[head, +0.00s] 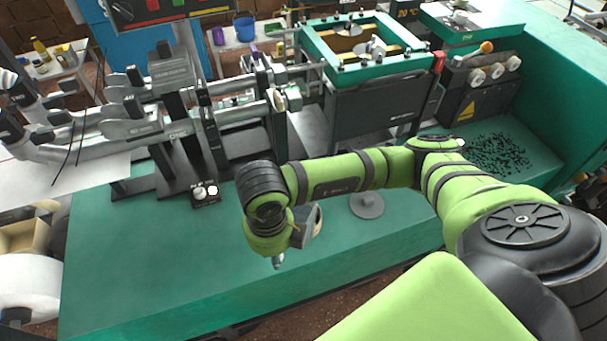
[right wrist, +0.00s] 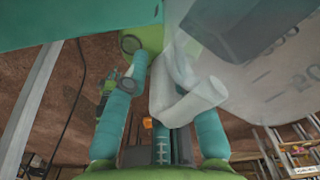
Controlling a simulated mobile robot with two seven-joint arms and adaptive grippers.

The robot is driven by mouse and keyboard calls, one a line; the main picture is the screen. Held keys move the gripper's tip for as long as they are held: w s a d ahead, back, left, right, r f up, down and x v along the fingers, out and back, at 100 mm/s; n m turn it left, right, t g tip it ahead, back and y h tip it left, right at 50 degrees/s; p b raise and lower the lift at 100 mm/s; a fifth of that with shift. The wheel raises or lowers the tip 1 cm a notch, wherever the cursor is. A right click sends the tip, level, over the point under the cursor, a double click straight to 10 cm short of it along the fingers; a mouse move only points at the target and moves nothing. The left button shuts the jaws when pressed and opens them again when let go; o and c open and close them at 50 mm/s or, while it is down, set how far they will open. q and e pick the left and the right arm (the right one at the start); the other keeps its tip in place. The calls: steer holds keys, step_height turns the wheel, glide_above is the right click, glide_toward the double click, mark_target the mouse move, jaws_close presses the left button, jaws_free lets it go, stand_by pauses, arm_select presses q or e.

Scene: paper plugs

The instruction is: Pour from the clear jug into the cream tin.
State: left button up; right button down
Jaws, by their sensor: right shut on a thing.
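In the right wrist view, the translucent jug (right wrist: 245,65) fills the upper right, with its pale handle (right wrist: 188,105) between the teal fingers of my right gripper (right wrist: 160,85). The gripper is shut on the jug. In the head view, my green right arm reaches left over the green bench, and its wrist hides most of the gripper and jug. A small grey part shows beside the wrist, but I cannot tell whether it belongs to the jug. I cannot make out the cream tin in either view. My left gripper is not in view.
A grey disc with a short post (head: 367,205) stands on the green bench (head: 130,260), right of my wrist. Machinery (head: 190,110) lines the back. A small block with white knobs (head: 204,193) sits before it. The bench's front left is clear.

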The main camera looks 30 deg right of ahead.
steer(key=shift+w, duration=0.1)
steer(key=shift+d+r+p, duration=0.1)
steer(key=shift+r+p, duration=0.2)
steer(key=shift+r, duration=0.1)
steer(key=shift+r+p, duration=0.9)
steer(key=shift+r, duration=0.65)
